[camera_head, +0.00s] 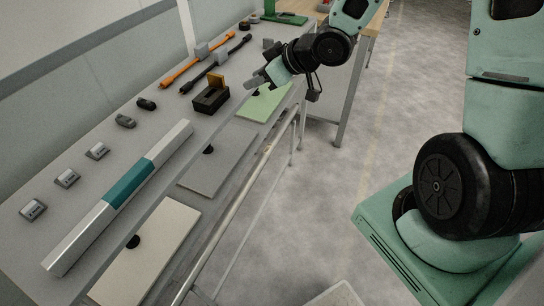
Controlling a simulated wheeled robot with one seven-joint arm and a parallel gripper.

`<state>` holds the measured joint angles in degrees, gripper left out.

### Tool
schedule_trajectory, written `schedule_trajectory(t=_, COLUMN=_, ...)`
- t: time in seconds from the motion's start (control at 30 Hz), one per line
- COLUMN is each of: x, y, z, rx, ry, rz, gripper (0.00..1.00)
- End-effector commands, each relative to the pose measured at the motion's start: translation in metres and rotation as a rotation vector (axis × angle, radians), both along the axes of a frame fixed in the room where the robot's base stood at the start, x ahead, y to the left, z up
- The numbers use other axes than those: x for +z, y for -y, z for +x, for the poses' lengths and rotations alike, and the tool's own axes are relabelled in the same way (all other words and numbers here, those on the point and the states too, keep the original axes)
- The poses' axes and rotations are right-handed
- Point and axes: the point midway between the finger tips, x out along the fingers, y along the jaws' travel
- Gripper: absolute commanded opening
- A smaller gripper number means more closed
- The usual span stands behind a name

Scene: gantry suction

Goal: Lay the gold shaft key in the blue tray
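A small gold piece (217,80) stands at a black slotted block (210,99) on the grey bench; it may be the gold shaft key. I cannot tell whether it sits in the block or just behind it. My gripper (258,84) is over the bench to the right of the gold piece, apart from it and near a light green panel. Its fingers are small in the picture, and their opening is unclear. I cannot make out a blue tray in this view.
A long white and teal bar (126,188) lies along the bench. Several small grey blocks line the back. An orange tool (183,73) and a black tool (212,66) lie farther off. Flat panels (218,160) lie along the front edge.

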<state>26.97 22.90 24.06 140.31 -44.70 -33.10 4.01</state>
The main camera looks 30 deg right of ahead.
Motion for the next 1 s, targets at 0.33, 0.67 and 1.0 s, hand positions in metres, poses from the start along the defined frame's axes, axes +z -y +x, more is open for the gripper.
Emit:
schedule_trajectory(t=0.33, x=0.011, y=-0.098, z=-0.146, rx=-0.011, ry=-0.449, rz=-0.353, gripper=0.32)
schedule_trajectory(t=0.67, x=0.03, y=-0.125, z=-0.276, rx=0.05, ry=-0.748, rz=-0.46, gripper=0.36)
schedule_trajectory(t=1.0, x=0.031, y=-0.125, z=-0.284, rx=0.054, ry=-0.769, rz=-0.466, gripper=0.36)
